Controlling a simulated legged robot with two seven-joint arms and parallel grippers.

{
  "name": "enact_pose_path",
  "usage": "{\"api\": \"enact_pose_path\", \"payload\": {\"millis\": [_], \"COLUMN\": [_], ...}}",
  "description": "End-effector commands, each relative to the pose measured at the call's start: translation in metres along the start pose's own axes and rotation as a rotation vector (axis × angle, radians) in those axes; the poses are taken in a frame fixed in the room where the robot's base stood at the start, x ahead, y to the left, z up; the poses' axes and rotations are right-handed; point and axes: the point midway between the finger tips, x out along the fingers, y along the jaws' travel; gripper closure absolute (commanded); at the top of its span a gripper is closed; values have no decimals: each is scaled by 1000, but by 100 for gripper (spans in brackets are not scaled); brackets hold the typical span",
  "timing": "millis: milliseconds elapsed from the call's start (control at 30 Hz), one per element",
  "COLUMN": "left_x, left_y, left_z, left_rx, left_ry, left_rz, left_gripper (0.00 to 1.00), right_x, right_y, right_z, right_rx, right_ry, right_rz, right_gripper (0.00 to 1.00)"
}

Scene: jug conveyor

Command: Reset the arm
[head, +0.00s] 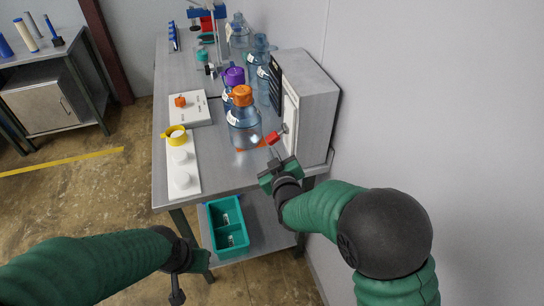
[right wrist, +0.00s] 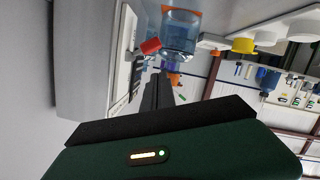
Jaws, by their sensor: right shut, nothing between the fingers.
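My right arm reaches in from the lower right, and its green gripper (head: 273,156) is at the table's near right end, in front of the grey machine. Its dark fingers (right wrist: 158,88) are together and empty in the right wrist view. They point toward a clear blue jug (right wrist: 180,32) but appear apart from it. In the head view this jug (head: 244,128) stands upright with an orange cap, just beyond the gripper. My left arm comes in from the lower left. Its gripper (head: 190,265) hangs low in front of the table, and its fingers do not show clearly.
A grey box machine (head: 310,100) with a red-tipped lever (head: 273,138) stands close on the right, against the wall. Several more jugs (head: 258,60) stand behind. A white strip (head: 183,183) holds caps, one yellow. A teal bin (head: 228,228) sits on the lower shelf.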

Motion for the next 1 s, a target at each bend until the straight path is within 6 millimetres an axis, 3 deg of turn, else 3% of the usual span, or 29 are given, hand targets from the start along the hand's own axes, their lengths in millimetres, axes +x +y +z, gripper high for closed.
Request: {"api": "enact_pose_path", "payload": {"millis": [333,467,567,600,700,800,900,1000], "left_x": [0,0,0,0,0,0,0,0], "left_y": [0,0,0,0,0,0,0,0], "left_z": [0,0,0,0,0,0,0,0], "left_rx": [0,0,0,0,0,0,0,0], "left_ry": [0,0,0,0,0,0,0,0], "left_rz": [0,0,0,0,0,0,0,0], "left_gripper": [100,100,100,100,100,100,100,100], "right_x": [-4,-29,-83,-112,-185,-248,-287,-301], "right_y": [2,24,46,52,58,59,57,55], "right_z": [2,40,95,118,163,193,208,213], "right_rx": [6,90,217,272,390,476,527,544], "right_ry": [-11,-179,-428,-537,-781,-970,-1086,-1132], "right_rz": [-2,-45,-88,-98,-103,-90,-76,-70], "right_gripper": [100,100,100,100,100,100,100,100]}}
